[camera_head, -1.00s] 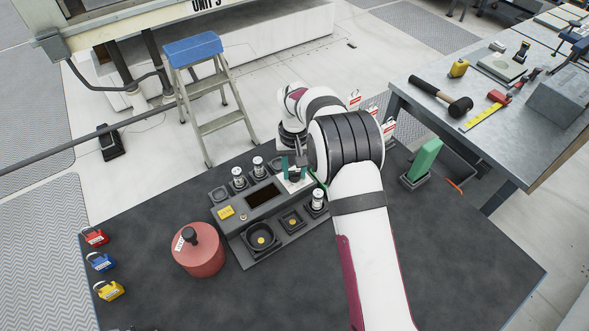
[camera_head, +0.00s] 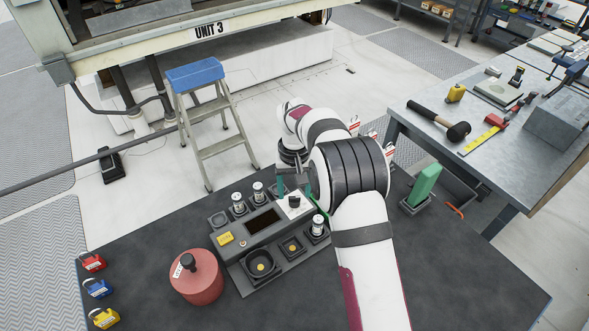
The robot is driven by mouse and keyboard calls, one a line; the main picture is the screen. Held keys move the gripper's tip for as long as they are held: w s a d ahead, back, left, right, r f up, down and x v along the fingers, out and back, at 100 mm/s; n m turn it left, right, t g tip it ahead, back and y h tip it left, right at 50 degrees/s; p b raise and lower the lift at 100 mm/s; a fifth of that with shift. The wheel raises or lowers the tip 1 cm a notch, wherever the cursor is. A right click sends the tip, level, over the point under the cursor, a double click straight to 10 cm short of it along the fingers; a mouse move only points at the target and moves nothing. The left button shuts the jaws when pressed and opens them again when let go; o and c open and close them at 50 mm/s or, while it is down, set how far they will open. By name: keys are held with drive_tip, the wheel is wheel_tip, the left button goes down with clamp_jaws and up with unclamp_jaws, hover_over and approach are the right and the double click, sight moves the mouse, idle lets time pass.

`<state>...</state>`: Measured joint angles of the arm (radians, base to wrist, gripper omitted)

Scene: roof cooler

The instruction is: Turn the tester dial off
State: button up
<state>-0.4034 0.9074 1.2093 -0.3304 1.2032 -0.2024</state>
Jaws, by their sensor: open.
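The tester (camera_head: 232,253) is a dark grey console on the dark table. Its dial is a black knob (camera_head: 294,201) on a white plate at the console's upper right corner. My gripper (camera_head: 295,188) is open at the dial, with one teal finger visible to the knob's upper left and another edge partly hidden by my arm. I see no finger closed on the knob. The knob's pointer is too small to read.
Small clear-topped canisters (camera_head: 239,206) stand in console sockets. A red round container (camera_head: 196,276) stands left of the console, with several coloured padlocks (camera_head: 98,288) at the table's left edge. A green block (camera_head: 421,188) stands right of my arm.

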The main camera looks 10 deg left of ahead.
sight(295, 198)
wheel_tip(295, 198, up, 13)
drive_tip(key=shift+r, duration=0.1)
drive_tip(key=s+d+r+m, duration=0.4)
drive_tip(key=s+d+r, duration=0.3)
drive_tip(key=s+d, duration=0.4)
drive_tip(key=s+d+f+m+y, duration=0.1)
drive_tip(key=s+d+f+m, duration=0.1)
drive_tip(key=s, duration=0.9)
drive_tip(key=s+d+f+m, duration=0.2)
drive_tip(key=s+d+f, duration=0.1)
drive_tip(key=s, duration=0.9)
drive_tip(key=shift+d+f+m+y, duration=0.3)
drive_tip(key=shift+f+m+y, duration=0.1)
drive_tip(key=shift+f, duration=0.1)
